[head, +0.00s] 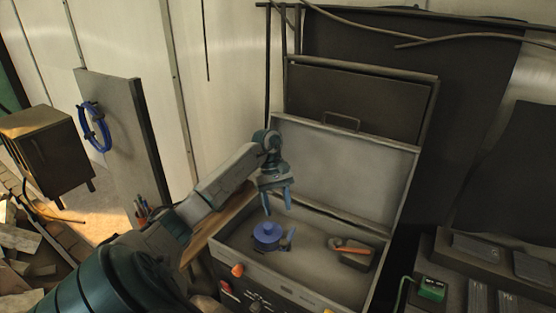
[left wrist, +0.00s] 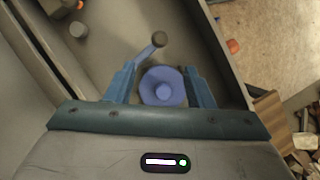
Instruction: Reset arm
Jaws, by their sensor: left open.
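My left gripper (head: 278,203) hangs pointing down over an open grey case or drawer (head: 318,290). Its blue fingers are apart, with nothing between them in the head view. A blue round object with a knob on top (head: 268,234) stands in the case below the fingertips. In the left wrist view the same blue object (left wrist: 162,86) shows between the open fingers (left wrist: 163,82), with a lever (left wrist: 148,52) ending in a dark knob beside it. The head view shows a gap between fingertips and object. My right gripper is in neither view.
A dark block with an orange-handled tool (head: 352,248) lies at the case's right. The raised lid (head: 345,170) stands behind. A green box (head: 431,289) sits on a bench at right. A panel with a blue coil (head: 95,127) and a cabinet (head: 45,155) stand left.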

